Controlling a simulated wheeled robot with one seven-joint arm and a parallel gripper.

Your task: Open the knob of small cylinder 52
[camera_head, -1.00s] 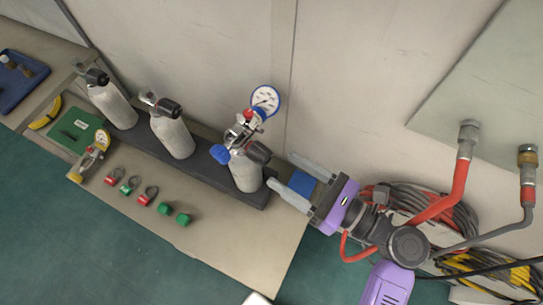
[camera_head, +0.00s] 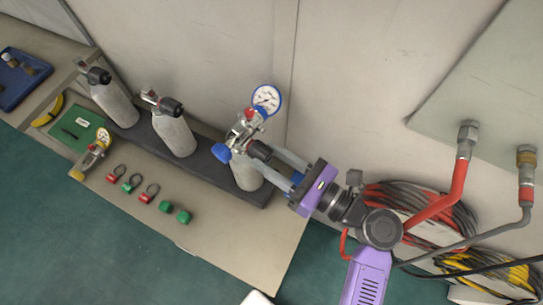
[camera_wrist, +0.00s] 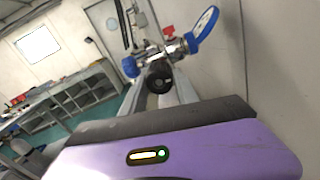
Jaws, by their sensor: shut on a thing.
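Three grey cylinders stand in a row on the dark rack; no number is legible on any. The right cylinder (camera_head: 246,172) carries a metal valve with a black knob (camera_head: 260,150), a blue knob (camera_head: 221,152) and a round gauge (camera_head: 266,99). My gripper (camera_head: 266,161) reaches in from the right, its two fingers shut on the black knob. In the wrist view the black knob (camera_wrist: 159,79) sits between the fingers, with the gauge (camera_wrist: 204,24) beyond it. The middle cylinder (camera_head: 175,135) and left cylinder (camera_head: 115,104) also have black knobs.
The dark rack (camera_head: 207,172) stands on the bench along the wall. Red and green rings, green caps and a second gauge (camera_head: 102,137) lie in front. Hoses (camera_head: 430,200) hang at the right. The bench front is partly clear.

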